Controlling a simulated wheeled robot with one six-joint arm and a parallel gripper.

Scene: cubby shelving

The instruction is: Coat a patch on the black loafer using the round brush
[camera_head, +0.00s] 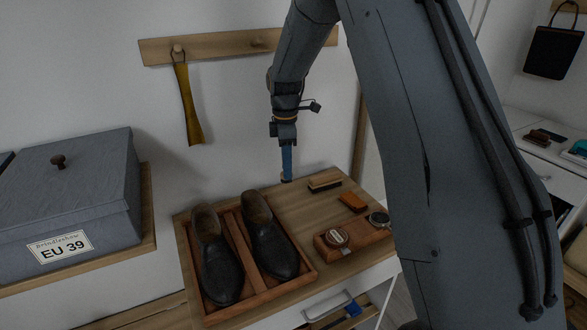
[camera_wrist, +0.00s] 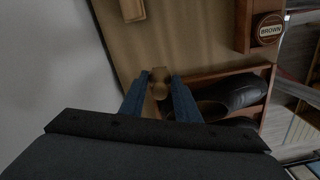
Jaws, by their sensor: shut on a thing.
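Two black loafers lie side by side in a wooden tray (camera_head: 243,262) on the tabletop: a left one (camera_head: 220,268) and a right one (camera_head: 276,250). The wrist view shows a loafer (camera_wrist: 238,92) in the tray, to the right of my fingers. My gripper (camera_head: 287,174) has blue fingers and is shut on the round brush (camera_wrist: 158,82), whose tan end shows between the fingertips (camera_wrist: 159,92). In the head view the gripper points down behind and right of the right loafer, apart from it. Most of the brush is hidden.
A wooden caddy (camera_head: 362,250) with round tins stands at the right, one labelled BROWN (camera_wrist: 270,28). A flat brush (camera_head: 324,184) and an orange block (camera_head: 353,202) lie behind it. A grey EU 39 box (camera_head: 70,200) stands left. A yellow shoehorn (camera_head: 188,105) hangs on the wall rail.

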